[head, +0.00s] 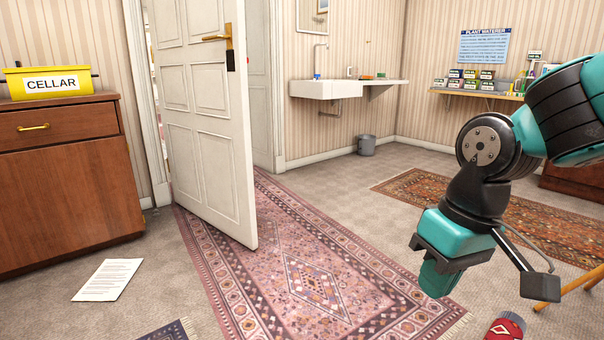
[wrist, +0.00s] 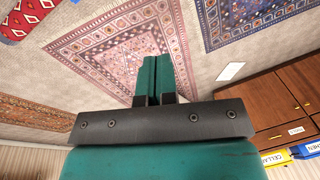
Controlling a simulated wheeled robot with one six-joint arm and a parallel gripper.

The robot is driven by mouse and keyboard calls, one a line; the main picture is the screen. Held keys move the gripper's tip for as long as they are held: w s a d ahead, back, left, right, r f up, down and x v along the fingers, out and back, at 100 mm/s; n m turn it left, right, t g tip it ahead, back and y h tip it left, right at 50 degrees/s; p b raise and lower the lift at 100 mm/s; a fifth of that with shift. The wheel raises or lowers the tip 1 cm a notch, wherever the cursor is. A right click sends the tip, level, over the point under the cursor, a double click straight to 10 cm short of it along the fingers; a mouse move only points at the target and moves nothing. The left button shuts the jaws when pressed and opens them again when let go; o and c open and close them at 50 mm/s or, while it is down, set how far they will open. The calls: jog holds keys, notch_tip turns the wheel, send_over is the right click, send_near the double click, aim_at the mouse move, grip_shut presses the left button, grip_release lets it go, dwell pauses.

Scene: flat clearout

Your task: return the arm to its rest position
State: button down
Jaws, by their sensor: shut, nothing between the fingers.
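My arm reaches in from the right side of the head view, bent, with my gripper (head: 438,278) pointing down above the pink patterned rug (head: 330,280). In the wrist view my gripper (wrist: 153,75) has its two teal fingers together with nothing between them. The gripper touches nothing that I can see. My base and the rest pose of the arm do not show.
A white door (head: 208,110) stands open at the left, beside a brown cabinet (head: 60,190) bearing a yellow CELLAR box (head: 50,82). A paper sheet (head: 108,280) lies on the floor. A red patterned object (head: 506,328) and a wooden leg (head: 570,288) are near the arm.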

jog(key=s+a+r+n+y+p, duration=0.2)
jog(key=s+r, duration=0.1)
jog(key=s, duration=0.8)
notch_tip(320, 180, up, 38)
jog(key=p, duration=3.7)
jog(key=shift+s+a+f+p, duration=0.15)
jog(key=shift+s+f+p, duration=0.1)
jog(key=shift+p, duration=0.1)
